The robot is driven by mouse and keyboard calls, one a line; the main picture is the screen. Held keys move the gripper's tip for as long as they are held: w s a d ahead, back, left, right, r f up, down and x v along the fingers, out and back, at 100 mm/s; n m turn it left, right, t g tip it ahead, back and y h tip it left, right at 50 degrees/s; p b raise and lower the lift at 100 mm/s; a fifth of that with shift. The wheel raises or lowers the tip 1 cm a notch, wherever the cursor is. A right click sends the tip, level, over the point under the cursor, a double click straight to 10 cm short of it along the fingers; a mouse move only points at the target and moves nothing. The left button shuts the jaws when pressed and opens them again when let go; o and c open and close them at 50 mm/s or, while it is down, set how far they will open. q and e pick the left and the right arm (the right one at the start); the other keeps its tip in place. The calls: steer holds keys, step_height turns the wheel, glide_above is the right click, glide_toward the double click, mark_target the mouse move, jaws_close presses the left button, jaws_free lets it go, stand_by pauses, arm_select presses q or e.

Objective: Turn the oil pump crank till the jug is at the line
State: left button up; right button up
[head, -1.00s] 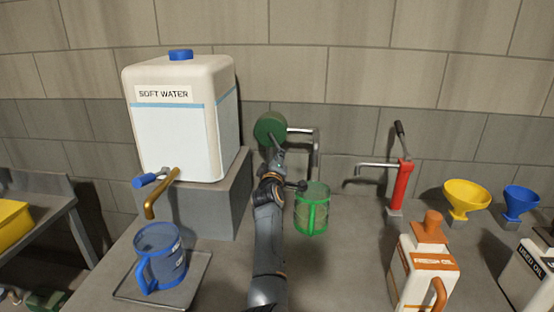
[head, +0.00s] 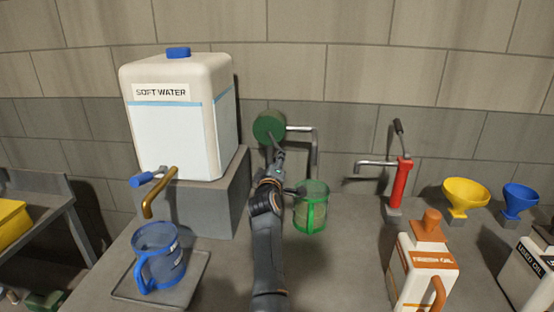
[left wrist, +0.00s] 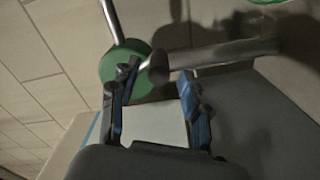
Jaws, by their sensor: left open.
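The green pump drum (head: 269,128) is on the wall side of the bench, with a grey spout pipe (head: 316,146) bending down on its right. A see-through green jug (head: 312,210) stands below the spout; its level and line cannot be made out. My left gripper (head: 277,155) is just below the drum, its fingers small and partly hidden. In the left wrist view my gripper (left wrist: 157,92) is open, with the green drum (left wrist: 124,66) beyond its fingers. A grey rod (left wrist: 215,54) ends near the fingertips, possibly the crank handle; contact is unclear. My right gripper is not in view.
A soft water tank (head: 180,120) with a brass tap stands left, above a blue jug (head: 160,258) on a tray (head: 190,285). To the right are a red pump (head: 401,182), an oil jug (head: 425,265), a yellow funnel (head: 466,196) and a blue funnel (head: 520,200).

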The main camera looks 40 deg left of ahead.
arm_select(q)
steer(key=v, duration=0.3)
steer(key=shift+s+d, duration=0.25)
steer(key=shift+d, duration=0.05)
steer(key=shift+r, duration=0.1)
